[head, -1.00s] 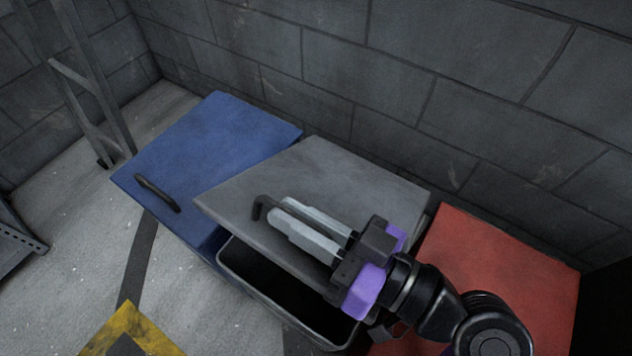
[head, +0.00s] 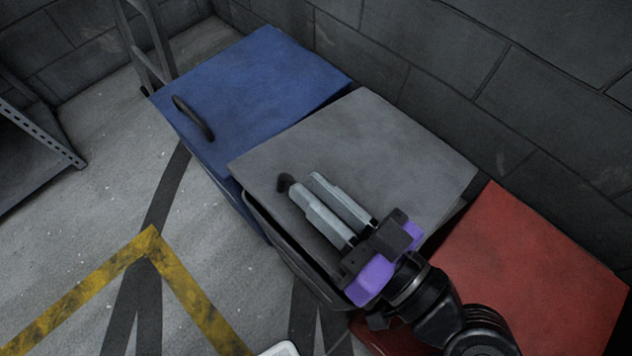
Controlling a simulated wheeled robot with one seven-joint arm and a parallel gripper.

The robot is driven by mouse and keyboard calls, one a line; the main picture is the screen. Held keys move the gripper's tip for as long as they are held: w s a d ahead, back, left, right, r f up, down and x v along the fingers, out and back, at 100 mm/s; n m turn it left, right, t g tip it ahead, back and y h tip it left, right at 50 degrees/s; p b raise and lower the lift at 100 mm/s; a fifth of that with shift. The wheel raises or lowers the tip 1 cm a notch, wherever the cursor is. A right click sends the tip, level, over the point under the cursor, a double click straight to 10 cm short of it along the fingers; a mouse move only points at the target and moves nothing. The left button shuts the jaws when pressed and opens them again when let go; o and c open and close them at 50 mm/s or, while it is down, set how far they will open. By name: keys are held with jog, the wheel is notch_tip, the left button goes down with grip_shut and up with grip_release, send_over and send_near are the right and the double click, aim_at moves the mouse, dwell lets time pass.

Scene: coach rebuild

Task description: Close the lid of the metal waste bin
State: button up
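The grey metal waste bin stands between a blue bin and a red bin in the head view. Its grey lid (head: 365,140) lies low over the bin body (head: 285,245), with a narrow dark gap showing along the front edge. I cannot tell whether the fingers touch the lid.
The blue bin (head: 250,85) with a black handle adjoins on the left, and the red bin (head: 535,265) on the right. A block wall (head: 440,60) stands close behind. A metal shelf (head: 35,150) and a ladder (head: 150,50) are at the left. Floor in front is mostly clear.

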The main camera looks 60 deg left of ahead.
jog(key=shift+o, duration=1.1)
jog(key=shift+s, duration=0.1)
jog(key=shift+d, duration=0.1)
jog(key=p+v, duration=0.1)
jog(key=v, duration=0.6)
jog(key=shift+d+p, duration=0.3)
jog(key=shift+d, duration=0.05)
